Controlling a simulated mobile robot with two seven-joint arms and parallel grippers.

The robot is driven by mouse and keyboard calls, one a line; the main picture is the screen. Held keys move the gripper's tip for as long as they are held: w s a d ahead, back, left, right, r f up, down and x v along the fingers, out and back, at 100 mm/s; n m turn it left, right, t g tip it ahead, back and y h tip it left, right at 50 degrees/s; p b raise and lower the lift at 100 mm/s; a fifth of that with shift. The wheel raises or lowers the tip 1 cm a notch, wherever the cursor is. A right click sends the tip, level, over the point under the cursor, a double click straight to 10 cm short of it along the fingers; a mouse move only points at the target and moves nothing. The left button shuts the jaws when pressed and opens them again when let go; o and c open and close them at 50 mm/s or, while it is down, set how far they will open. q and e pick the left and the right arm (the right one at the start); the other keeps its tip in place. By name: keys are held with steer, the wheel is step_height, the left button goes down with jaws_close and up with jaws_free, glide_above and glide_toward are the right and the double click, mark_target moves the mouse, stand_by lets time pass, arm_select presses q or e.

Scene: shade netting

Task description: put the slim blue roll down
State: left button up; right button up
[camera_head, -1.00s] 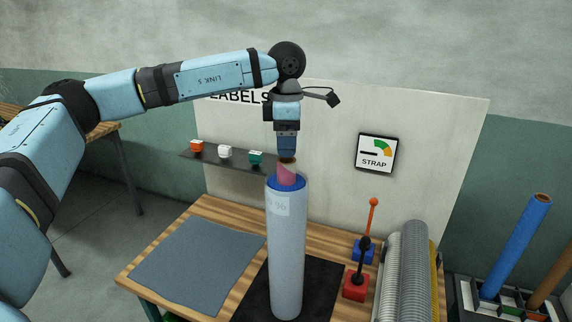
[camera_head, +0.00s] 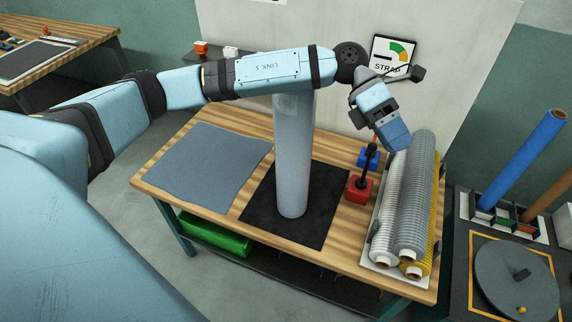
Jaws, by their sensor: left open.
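A slim blue roll (camera_head: 522,162) stands on end in a divided rack (camera_head: 490,222) at the right, well apart from my gripper. My left gripper (camera_head: 398,146) points down over the upper end of the bundle of netting rolls (camera_head: 412,200). Its fingers are seen from behind and nothing shows between them; whether it touches the bundle I cannot tell. A tall pale grey roll (camera_head: 293,165) stands upright on a black mat (camera_head: 262,212); my left arm hides its top. My right gripper is out of view.
A red-based lever (camera_head: 359,188) and a blue-based one (camera_head: 368,158) stand left of the bundle. A grey cloth (camera_head: 200,165) lies flat on the bench's left. A brown roll (camera_head: 552,192) stands beside the blue one. A dark turntable (camera_head: 515,280) is at lower right.

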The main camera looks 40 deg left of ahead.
arm_select(q)
steer(key=s+d+f+n+t+h, duration=0.2)
steer(key=s+d+n+h, duration=0.1)
steer(key=d+n+h, duration=0.4)
steer(key=s+a+f+n+t+y, duration=0.2)
steer(key=a+f+n+t+y, duration=0.25)
steer(key=f+n+t, duration=0.8)
steer(key=s+a+f+n+t+y, duration=0.2)
steer(key=a+f+n+t+y, duration=0.45)
steer(key=n, duration=1.05)
steer(key=s+a+f+n+g+y, duration=0.2)
steer(key=s+f+n+g, duration=0.1)
steer(key=s+f, duration=0.4)
steer(key=s+a+f+n+g+y, duration=0.2)
steer(key=s+f+n+g, duration=0.1)
steer(key=s+f, duration=0.4)
steer(key=shift+a+f+n, duration=0.25)
steer(key=shift+f+n, duration=0.5)
steer(key=shift+r, duration=0.1)
